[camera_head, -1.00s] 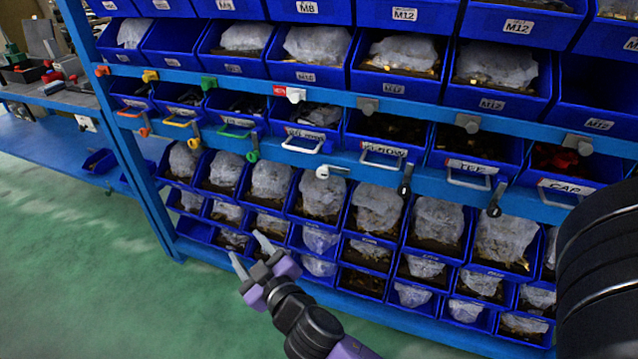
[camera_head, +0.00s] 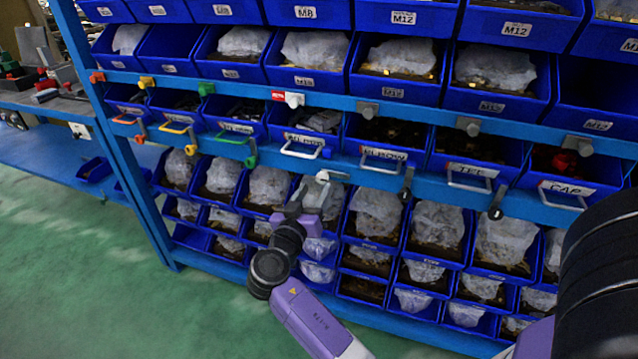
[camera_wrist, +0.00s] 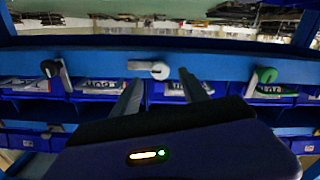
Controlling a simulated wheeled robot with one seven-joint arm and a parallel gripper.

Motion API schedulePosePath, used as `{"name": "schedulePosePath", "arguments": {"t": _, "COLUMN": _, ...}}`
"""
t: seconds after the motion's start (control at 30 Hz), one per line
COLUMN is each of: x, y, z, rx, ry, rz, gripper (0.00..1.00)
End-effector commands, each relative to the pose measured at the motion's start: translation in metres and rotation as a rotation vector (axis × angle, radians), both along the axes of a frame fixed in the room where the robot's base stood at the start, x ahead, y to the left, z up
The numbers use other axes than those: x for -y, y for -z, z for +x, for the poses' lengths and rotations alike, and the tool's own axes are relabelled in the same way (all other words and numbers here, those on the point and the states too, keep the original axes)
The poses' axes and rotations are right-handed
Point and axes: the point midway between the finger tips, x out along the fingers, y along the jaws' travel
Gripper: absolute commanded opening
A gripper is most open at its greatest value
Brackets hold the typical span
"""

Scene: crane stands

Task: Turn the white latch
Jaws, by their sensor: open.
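The white latch (camera_head: 324,175) is on the lower blue rail of the rack. In the wrist view its round white knob (camera_wrist: 159,70) has a short lever pointing left. My gripper (camera_head: 318,188) is right at the latch in the head view and partly covers it. In the wrist view the two fingers of my gripper (camera_wrist: 162,83) are open, one on each side of the knob, with nothing held. I cannot tell whether a finger touches the latch.
A black latch (camera_wrist: 49,68) and a green latch (camera_wrist: 265,75) flank the white one in the wrist view. Wire handles, such as the white handle (camera_head: 302,149), stick out above the rail. Bins of bagged parts (camera_head: 376,213) sit below. Green floor (camera_head: 90,270) is clear at left.

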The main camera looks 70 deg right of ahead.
Motion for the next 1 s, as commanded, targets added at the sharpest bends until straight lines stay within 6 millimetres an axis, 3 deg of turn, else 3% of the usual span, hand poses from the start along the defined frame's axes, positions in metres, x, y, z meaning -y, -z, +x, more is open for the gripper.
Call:
{"name": "schedulePosePath", "arguments": {"t": 0.23, "x": 0.032, "y": 0.0, "z": 0.002, "rx": 0.0, "ry": 0.001, "rz": 0.001, "gripper": 0.52}}
{"name": "schedulePosePath", "arguments": {"t": 0.6, "x": 0.039, "y": 0.0, "z": 0.003, "rx": 0.0, "ry": -0.001, "rz": 0.001, "gripper": 0.52}}
{"name": "schedulePosePath", "arguments": {"t": 0.63, "x": 0.039, "y": 0.0, "z": 0.003, "rx": 0.0, "ry": -0.002, "rz": 0.001, "gripper": 0.5}}
{"name": "schedulePosePath", "arguments": {"t": 0.9, "x": 0.039, "y": 0.0, "z": 0.003, "rx": -0.001, "ry": -0.002, "rz": 0.001, "gripper": 0.0}}
{"name": "schedulePosePath", "arguments": {"t": 1.0, "x": 0.039, "y": 0.0, "z": 0.003, "rx": -0.001, "ry": -0.002, "rz": 0.0, "gripper": 0.0}}
